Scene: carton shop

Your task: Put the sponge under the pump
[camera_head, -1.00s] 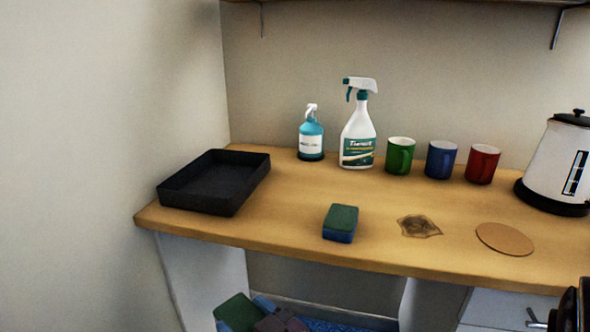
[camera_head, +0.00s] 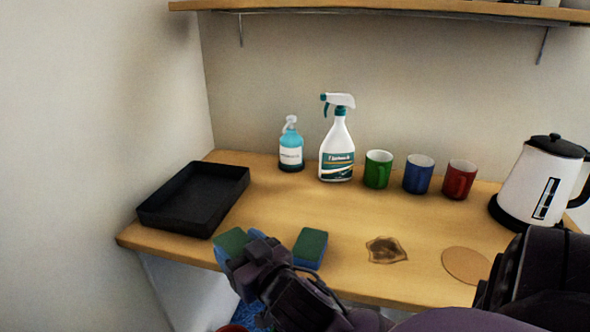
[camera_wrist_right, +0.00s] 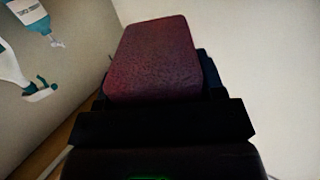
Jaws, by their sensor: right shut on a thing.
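A teal bottle with a white pump head (camera_head: 291,148) stands at the back of the counter, left of a white spray bottle (camera_head: 337,150). My right gripper (camera_head: 245,250) is at the counter's front edge, shut on a sponge (camera_head: 230,242) with a green top and blue side. The wrist view shows a dark red face on the held sponge (camera_wrist_right: 152,60). A second green and blue sponge (camera_head: 310,246) lies on the counter just right of the gripper. My left gripper is out of view.
A black tray (camera_head: 160,215) stands at the counter's left end. Green, blue and red mugs (camera_head: 417,175) and a kettle (camera_head: 538,185) stand to the right. A brown stain (camera_head: 386,250) and a round coaster (camera_head: 466,265) lie in front. The middle is clear.

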